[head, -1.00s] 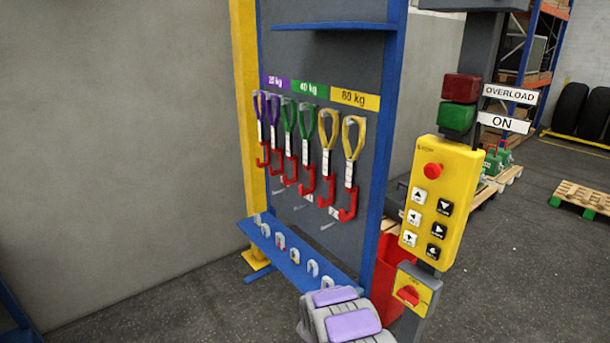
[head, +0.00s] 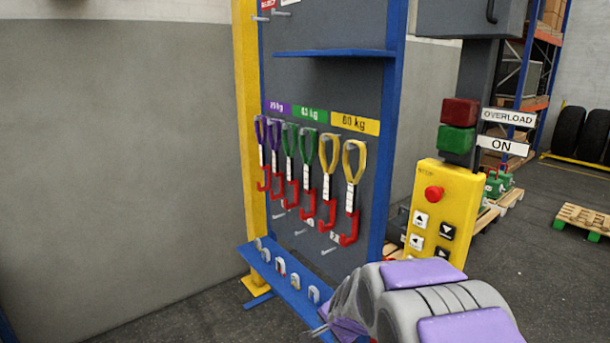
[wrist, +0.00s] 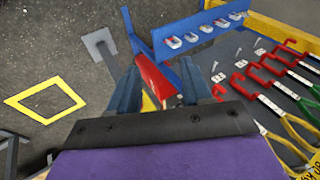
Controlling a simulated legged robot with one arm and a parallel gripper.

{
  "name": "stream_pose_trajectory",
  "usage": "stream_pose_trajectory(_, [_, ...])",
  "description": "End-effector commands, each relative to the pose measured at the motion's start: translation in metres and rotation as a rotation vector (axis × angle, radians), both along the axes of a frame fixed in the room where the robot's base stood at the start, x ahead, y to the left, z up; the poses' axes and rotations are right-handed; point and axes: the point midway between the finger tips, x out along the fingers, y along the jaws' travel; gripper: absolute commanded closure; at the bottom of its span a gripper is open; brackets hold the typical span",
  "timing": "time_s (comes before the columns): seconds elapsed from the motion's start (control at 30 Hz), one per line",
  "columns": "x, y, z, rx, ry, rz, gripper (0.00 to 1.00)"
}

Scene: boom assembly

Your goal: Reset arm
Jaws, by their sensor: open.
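My arm's grey and purple links rise at the bottom of the head view. My gripper shows in the wrist view (wrist: 160,77), with two blue-grey fingers spread apart and nothing held between them. A red bin (wrist: 155,80) shows beyond and between the fingers, apparently apart from them. In the head view the purple end of my arm is low, in front of the rack's lower right corner, and its fingers are not clear there.
A blue rack (head: 388,130) holds purple, green and yellow slings (head: 353,160) with red hooks. Several shackles (head: 280,266) sit on its lower shelf. The yellow control panel (head: 445,205) stands just behind my arm. A yellow floor square (wrist: 45,100) lies on clear floor.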

Motion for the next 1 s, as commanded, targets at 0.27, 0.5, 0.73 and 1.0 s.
stream_pose_trajectory(0.27, [-0.114,-0.006,0.036,-0.100,0.161,0.302,0.51])
stream_pose_trajectory(0.5, [-0.224,-0.025,0.055,-0.191,0.314,0.550,0.51])
stream_pose_trajectory(0.73, [-0.328,-0.052,0.065,-0.266,0.474,0.755,0.51])
stream_pose_trajectory(1.0, [-0.397,-0.073,0.068,-0.301,0.593,0.875,0.51])
